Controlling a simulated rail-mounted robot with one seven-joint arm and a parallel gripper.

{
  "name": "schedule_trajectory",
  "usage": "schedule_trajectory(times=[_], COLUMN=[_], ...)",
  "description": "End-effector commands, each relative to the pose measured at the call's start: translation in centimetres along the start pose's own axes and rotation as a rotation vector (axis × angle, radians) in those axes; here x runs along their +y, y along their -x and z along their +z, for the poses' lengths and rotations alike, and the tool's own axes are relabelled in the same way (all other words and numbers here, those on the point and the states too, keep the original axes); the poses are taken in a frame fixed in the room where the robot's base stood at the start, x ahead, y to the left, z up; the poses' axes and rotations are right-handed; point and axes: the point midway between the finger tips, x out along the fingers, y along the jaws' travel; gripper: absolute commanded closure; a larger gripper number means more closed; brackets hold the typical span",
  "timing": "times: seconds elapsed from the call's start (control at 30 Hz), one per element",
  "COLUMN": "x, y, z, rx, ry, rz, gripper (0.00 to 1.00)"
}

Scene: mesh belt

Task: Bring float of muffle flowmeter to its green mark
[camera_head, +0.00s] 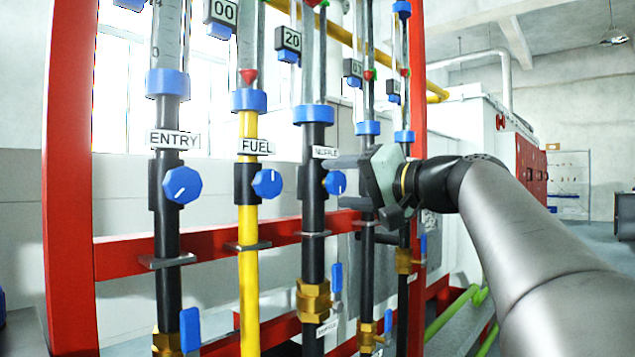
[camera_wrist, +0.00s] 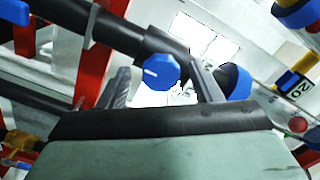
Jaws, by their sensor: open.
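The muffle flowmeter is the black pipe with the partly legible label plate (camera_head: 325,152) in the head view. A blue collar (camera_head: 314,115) and a clear tube stand above the label. Its blue knob (camera_head: 335,183) sits below the label, and shows in the wrist view (camera_wrist: 160,71) with a white pointer line. My gripper (camera_head: 348,181) is at this knob from the right. Its jaws are open, with one finger on each side of the knob in the wrist view (camera_wrist: 162,82). Contact cannot be told. I cannot make out the muffle float or green mark clearly.
The entry knob (camera_head: 181,184) and fuel knob (camera_head: 266,183) stand to the left. More tubes stand close behind my gripper. Blue-handled valves (camera_head: 337,281) sit lower down. A red frame (camera_head: 70,180) surrounds the row. A counter reading 20 (camera_head: 288,39) is beside the muffle tube.

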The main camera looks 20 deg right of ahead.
Motion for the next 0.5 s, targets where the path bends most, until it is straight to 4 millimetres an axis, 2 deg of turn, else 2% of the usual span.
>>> schedule_trajectory(times=[0.1,0.23,0.33,0.5], x=[-0.3,-0.2,-0.1,0.0], y=[2.3,4.2,5.2,5.6], z=[-0.2,-0.1,-0.1,0.0], rx=[0.003,0.002,0.0,-0.001], ry=[0.001,0.0,0.001,0.001], rz=[0.0,-0.001,-0.001,-0.001], gripper=[0.41,0.41,0.41,0.41])
